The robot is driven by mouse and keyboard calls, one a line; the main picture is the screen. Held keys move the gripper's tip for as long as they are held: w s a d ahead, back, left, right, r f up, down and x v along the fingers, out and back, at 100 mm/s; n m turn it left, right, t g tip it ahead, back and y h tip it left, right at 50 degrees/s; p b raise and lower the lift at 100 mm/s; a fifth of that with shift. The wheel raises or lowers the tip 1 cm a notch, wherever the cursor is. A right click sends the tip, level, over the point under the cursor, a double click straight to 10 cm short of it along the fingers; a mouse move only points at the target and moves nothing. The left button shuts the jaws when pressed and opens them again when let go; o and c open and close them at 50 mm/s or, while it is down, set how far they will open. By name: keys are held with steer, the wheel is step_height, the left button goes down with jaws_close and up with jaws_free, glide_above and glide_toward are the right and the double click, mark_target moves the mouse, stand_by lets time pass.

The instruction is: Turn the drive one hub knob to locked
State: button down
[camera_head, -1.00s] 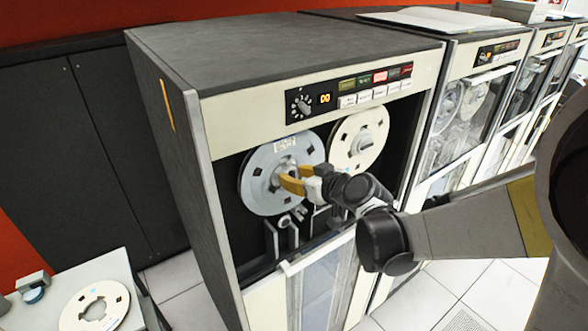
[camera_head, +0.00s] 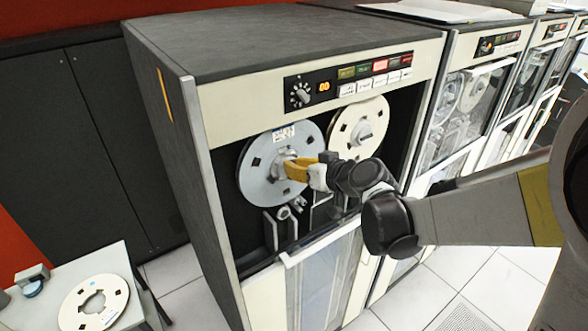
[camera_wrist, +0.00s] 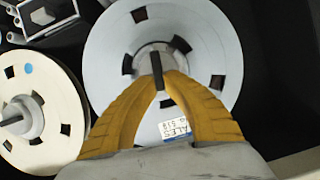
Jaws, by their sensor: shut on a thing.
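The nearest tape drive (camera_head: 215,110) stands open, with a grey-blue reel (camera_head: 258,180) on its left hub. The hub knob, a small dark handle (camera_wrist: 156,62) on a grey hub, is at that reel's centre. In the head view, my gripper (camera_head: 290,167) reaches the hub from the right. Its yellow fingers are closed together on the hub knob and cover part of it. In the wrist view, the fingertips (camera_wrist: 161,82) meet on the dark handle. I cannot tell from the handle whether it is locked.
A cream reel (camera_head: 345,145) sits right of the grey-blue one, close to my wrist. The drive's glass door (camera_head: 325,285) is lowered below the reels. A table (camera_head: 85,270) with a loose reel is at lower left. More drives (camera_head: 455,110) stand at right.

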steer(key=shift+w+d+f+m+g+y+b, duration=0.25)
steer(key=shift+m+y+b, duration=0.9)
steer(key=shift+m+b, duration=1.15)
steer(key=shift+w+d+f+m+g+y+b, duration=0.15)
steer(key=shift+f+m+y+b, duration=0.25)
steer(key=shift+m+y+b, duration=1.75)
steer(key=shift+w+d+f+m+g+y+b, duration=0.1)
steer(key=shift+d+f+m+b, duration=0.25)
steer(key=shift+m+b, duration=2.1)
steer(key=shift+n+b, duration=0.6)
steer(key=shift+b, duration=0.2)
steer(key=c, duration=1.5)
jaws_free()
steer(key=shift+a, duration=0.1)
